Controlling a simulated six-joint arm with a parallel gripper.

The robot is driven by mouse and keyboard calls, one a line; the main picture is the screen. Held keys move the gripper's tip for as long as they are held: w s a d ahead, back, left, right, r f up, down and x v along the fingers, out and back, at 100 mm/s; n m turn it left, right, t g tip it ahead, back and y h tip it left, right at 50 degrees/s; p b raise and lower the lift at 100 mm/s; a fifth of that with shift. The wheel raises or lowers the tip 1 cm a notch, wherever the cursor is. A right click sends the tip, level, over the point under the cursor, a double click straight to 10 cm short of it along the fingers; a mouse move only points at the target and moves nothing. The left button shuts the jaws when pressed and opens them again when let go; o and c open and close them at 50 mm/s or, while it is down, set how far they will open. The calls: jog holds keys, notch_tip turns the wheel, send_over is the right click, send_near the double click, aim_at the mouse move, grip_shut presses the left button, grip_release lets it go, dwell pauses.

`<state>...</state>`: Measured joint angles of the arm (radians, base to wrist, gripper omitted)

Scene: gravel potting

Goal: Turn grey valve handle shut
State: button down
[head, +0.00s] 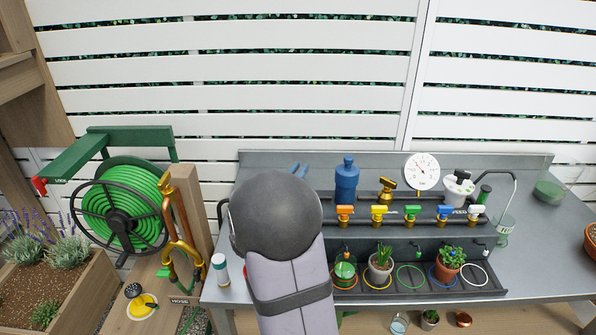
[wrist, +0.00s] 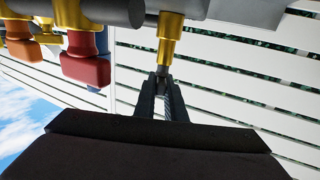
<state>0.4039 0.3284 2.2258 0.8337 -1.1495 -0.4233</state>
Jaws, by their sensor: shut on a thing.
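In the wrist view my gripper (wrist: 163,90) has its two dark fingers close together, shut at the end of a brass valve body (wrist: 170,40). The grey valve handle (wrist: 163,71) shows as a small grey piece below the brass, between the fingertips; most of it is hidden by the fingers. I cannot tell its exact angle. In the head view my own arm covers the left part of the bench, so the gripper and the grey handle are hidden there.
A red handle (wrist: 86,70) and an orange one (wrist: 24,52) hang close by the dark pipe (wrist: 110,10) in the wrist view. The bench (head: 530,225) holds a blue filter (head: 346,180), a dial (head: 422,171), a row of coloured valves and potted plants. A hose reel (head: 122,225) stands left.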

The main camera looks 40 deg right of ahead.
jog(key=m+g+p, duration=0.1)
jog(key=g, duration=0.1)
jog(key=m+g+h+p, duration=0.1)
jog(key=m+g, duration=0.1)
jog(key=g, duration=0.1)
jog(key=shift+w+r, duration=0.15)
jog(key=m+g+p, duration=0.1)
jog(key=m+g, duration=0.2)
jog(key=g, duration=0.1)
jog(key=shift+h, duration=0.3)
jog(key=m+g, duration=0.2)
jog(key=g, duration=0.1)
jog(key=m+g+y+p, duration=0.1)
jog(key=g, duration=0.2)
jog(key=shift+f+m+y, duration=0.2)
jog(key=shift+m+y, duration=0.1)
jog(key=shift+m, duration=0.1)
jog(key=shift+m+g+y, duration=0.7)
jog(key=shift+m+g, duration=0.1)
jog(key=shift+g, duration=0.3)
jog(key=shift+r+m+g+y, duration=0.15)
jog(key=shift+m+g+y, duration=0.25)
jog(key=shift+m+g, duration=0.2)
jog(key=c, duration=1.8)
grip_release()
jog(key=shift+s, duration=0.2)
jog(key=shift+r+b, duration=0.55)
jog(key=shift+r, duration=4.45)
